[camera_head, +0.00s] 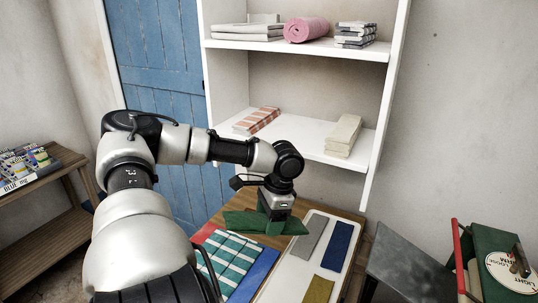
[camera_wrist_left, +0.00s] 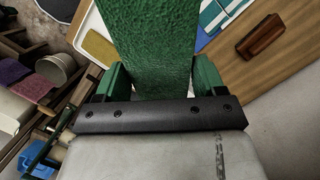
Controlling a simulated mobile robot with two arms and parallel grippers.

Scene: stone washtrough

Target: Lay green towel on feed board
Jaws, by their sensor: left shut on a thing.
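The green towel (camera_head: 246,222) is a folded strip at the back of the wooden table, under my left gripper (camera_head: 275,207). My left gripper points down and is shut on the towel. In the left wrist view the green towel (camera_wrist_left: 155,45) runs out from between the fingers (camera_wrist_left: 160,85). Whether the towel touches the table is hard to tell. A white board (camera_head: 287,272), which may be the feed board, lies to the right with grey, blue and yellow cloths on it. My right gripper is not in view.
A green checked towel (camera_head: 225,257) and a blue cloth (camera_head: 262,268) lie at the table's front left. A brown block (camera_wrist_left: 262,35) sits on the wood in the wrist view. White shelves (camera_head: 310,145) with folded towels stand behind. A grey slab (camera_head: 408,265) stands right.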

